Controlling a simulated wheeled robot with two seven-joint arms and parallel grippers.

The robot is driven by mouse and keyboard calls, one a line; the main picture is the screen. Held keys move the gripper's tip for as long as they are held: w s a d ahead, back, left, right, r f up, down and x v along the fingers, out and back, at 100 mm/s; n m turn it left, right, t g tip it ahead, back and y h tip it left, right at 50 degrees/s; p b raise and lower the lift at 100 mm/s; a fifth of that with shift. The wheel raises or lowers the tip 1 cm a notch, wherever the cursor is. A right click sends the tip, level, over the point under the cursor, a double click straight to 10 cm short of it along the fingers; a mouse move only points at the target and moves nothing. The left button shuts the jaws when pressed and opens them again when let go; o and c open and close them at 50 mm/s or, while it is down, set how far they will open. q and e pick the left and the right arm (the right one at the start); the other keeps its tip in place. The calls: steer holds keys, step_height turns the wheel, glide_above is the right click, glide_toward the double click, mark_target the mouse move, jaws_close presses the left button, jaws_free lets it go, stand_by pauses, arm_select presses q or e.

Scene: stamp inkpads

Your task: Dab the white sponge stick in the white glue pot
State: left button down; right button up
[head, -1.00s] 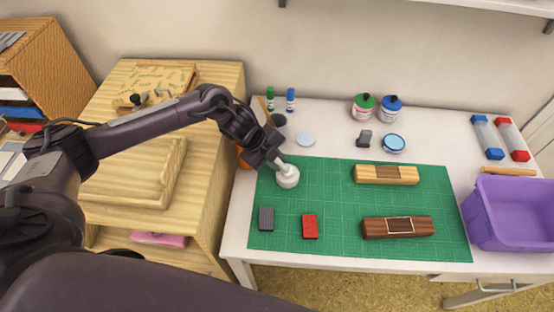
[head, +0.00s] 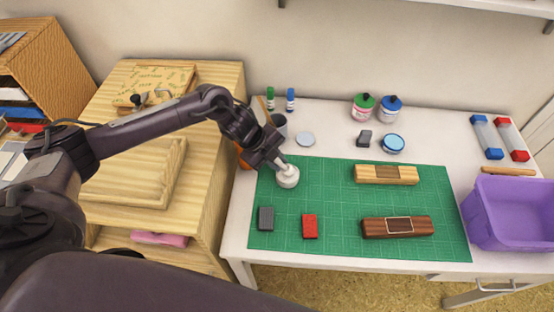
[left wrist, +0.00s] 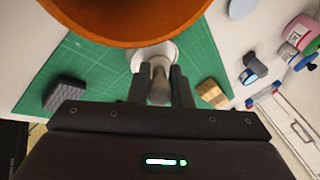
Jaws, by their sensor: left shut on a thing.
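The white glue pot (head: 288,180) stands on the left part of the green cutting mat (head: 330,185), near the mat's back left corner. My left gripper (head: 276,162) is just behind and left of it, tilted down toward it, shut on the pale sponge stick (head: 282,165). In the left wrist view the stick (left wrist: 158,84) sits between the two fingers, and the white pot (left wrist: 142,58) shows beyond it. The stick's lower end is at the pot's mouth; I cannot tell how deep it goes. My right gripper is not in view.
A grey block (head: 266,218) and a red block (head: 309,226) lie on the mat, with two wooden blocks (head: 386,174) (head: 398,226) to the right. An orange rounded thing (left wrist: 130,18) looms close in the left wrist view. A purple bin (head: 510,215) stands at the right.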

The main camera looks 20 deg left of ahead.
arm_select(q)
steer(key=shift+r+p, duration=3)
steer(key=shift+r, duration=0.5)
steer(key=shift+f, duration=0.1)
